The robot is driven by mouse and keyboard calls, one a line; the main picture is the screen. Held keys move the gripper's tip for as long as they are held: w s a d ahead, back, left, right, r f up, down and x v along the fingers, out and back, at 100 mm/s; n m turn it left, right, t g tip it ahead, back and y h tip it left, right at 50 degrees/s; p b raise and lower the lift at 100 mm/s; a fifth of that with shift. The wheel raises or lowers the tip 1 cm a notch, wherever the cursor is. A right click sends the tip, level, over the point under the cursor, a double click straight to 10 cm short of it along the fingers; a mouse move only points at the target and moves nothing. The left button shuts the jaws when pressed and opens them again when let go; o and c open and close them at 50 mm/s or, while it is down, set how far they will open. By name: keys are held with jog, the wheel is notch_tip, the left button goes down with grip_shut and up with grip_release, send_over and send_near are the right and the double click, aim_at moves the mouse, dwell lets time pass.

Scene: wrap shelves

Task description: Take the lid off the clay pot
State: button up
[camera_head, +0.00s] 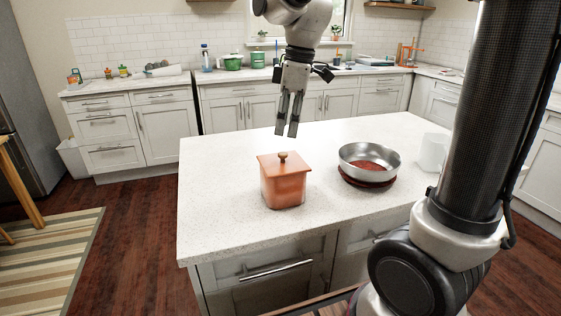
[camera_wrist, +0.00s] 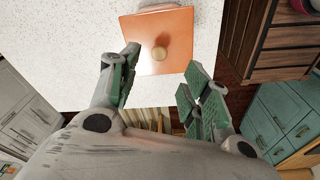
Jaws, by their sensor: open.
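The clay pot (camera_head: 284,188) is an orange-brown square pot standing upright on the white island. Its flat square lid (camera_head: 270,162) sits on top, with a small round knob (camera_head: 282,156) in the middle. In the wrist view the lid (camera_wrist: 180,30) shows from above, with the tan knob (camera_wrist: 159,53) beyond and between my fingertips. My gripper (camera_head: 287,133) is open and empty, pointing down. It is above the pot's level and apart from the lid; in the wrist view its green-padded fingers (camera_wrist: 163,62) stand wide apart.
A metal pan (camera_head: 370,158) sits on a dark red round mat (camera_head: 367,180) to the right of the pot. A white cup-like container (camera_head: 433,152) stands further right. The island top (camera_head: 222,165) is clear left of the pot.

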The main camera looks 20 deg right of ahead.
aim_at(283, 153)
jog(key=shift+f, duration=0.25)
jog(key=f, duration=0.5)
jog(key=a+f, duration=0.1)
jog(key=f, duration=0.1)
jog(key=shift+w+f, duration=0.15)
jog(key=shift+w, duration=0.15)
grip_shut()
